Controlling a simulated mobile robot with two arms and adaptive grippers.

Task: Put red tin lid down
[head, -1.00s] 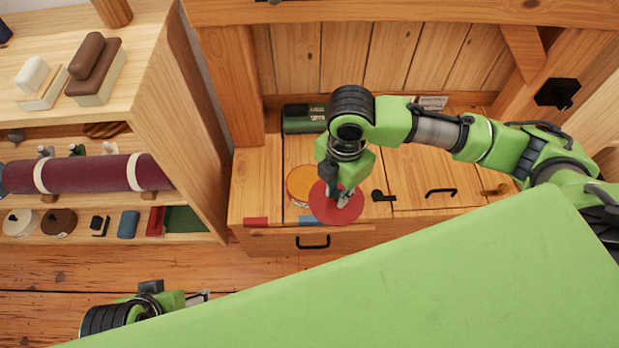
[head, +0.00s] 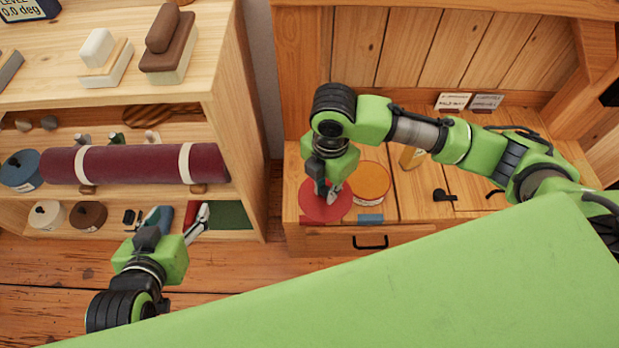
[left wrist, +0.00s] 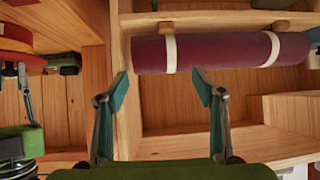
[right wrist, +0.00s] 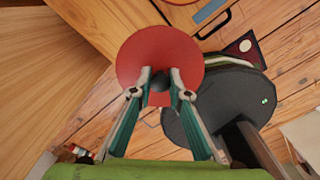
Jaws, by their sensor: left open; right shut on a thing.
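The red tin lid (head: 312,207) is a flat red disc. My right gripper (head: 330,192) is shut on its dark knob, seen closely in the right wrist view, where the lid (right wrist: 160,42) lies level beyond the fingers (right wrist: 160,85). The lid is at the left end of the wooden bench top, left of a round orange-topped tin (head: 372,180). I cannot tell whether it touches the bench. My left gripper (head: 200,222) is open and empty in front of the shelf unit; its spread fingers (left wrist: 160,88) show in the left wrist view.
The shelf unit (head: 245,120) at left holds a maroon roll (head: 135,165), several lidded tins and small blocks. A blue strip (head: 370,219) lies at the bench's front edge. A black hook-like piece (head: 444,195) lies on the bench.

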